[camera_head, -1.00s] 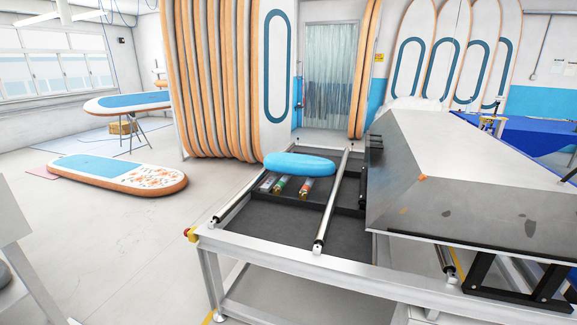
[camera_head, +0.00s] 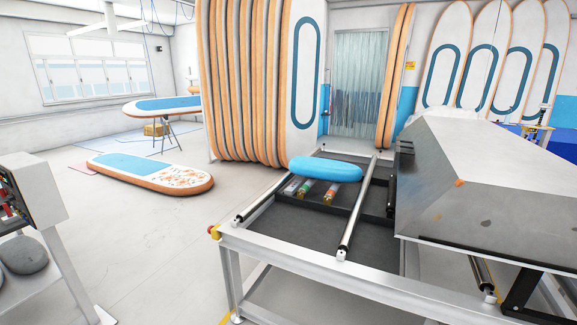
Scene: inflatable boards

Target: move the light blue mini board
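The light blue mini board (camera_head: 326,169) is a small, thick, rounded board. It lies flat at the far side of a metal roller frame (camera_head: 300,258), left of the long roller. Neither of my grippers shows in the head view.
A large metal housing (camera_head: 480,190) covers the frame's right side. Several bottles or tubes (camera_head: 308,188) lie just in front of the mini board. A grey stand (camera_head: 30,195) is at the left edge. A patterned board (camera_head: 150,173) lies on the floor. Clear floor (camera_head: 140,245) lies left of the frame.

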